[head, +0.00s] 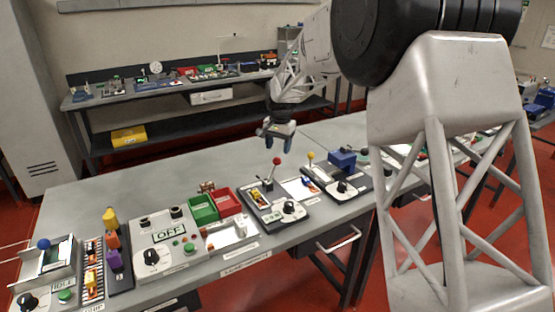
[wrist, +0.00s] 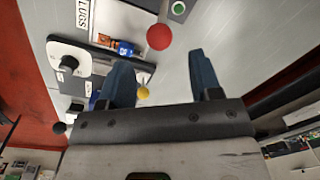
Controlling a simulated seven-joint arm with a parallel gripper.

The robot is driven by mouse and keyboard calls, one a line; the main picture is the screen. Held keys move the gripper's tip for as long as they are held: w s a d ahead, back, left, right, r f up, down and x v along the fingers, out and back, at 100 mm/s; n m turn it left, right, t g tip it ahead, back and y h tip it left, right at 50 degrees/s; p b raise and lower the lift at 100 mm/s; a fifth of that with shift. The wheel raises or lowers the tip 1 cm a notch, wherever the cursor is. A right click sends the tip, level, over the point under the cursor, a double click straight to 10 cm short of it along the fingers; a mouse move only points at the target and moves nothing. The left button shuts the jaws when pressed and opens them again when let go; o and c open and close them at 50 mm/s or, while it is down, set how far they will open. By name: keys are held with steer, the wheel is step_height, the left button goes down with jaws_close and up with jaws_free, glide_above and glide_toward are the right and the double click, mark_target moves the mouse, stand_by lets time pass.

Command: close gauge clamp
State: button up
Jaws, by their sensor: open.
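Two levers with ball knobs stand on neighbouring stations on the bench; I cannot tell which one is the gauge clamp. The red ball lever (head: 276,160) is upright at the back of a dark station with a round dial. The yellow ball lever (head: 310,155) stands to its right. My gripper (head: 275,138) is open and empty, above the bench behind the red ball lever. In the wrist view, its blue fingers (wrist: 163,75) are spread apart, with the red ball (wrist: 160,37) and the yellow ball (wrist: 143,92) showing between or beyond them.
Green (head: 203,208) and red bins (head: 225,201) stand left of the levers. A control box reading OFF (head: 168,236) and other stations are further left. A blue block (head: 342,158) stands right of the yellow lever. The bench behind the stations is clear.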

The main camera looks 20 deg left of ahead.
mark_target(277, 158)
steer(key=shift+a+f, duration=0.15)
steer(key=shift+f, duration=2.6)
jaws_close()
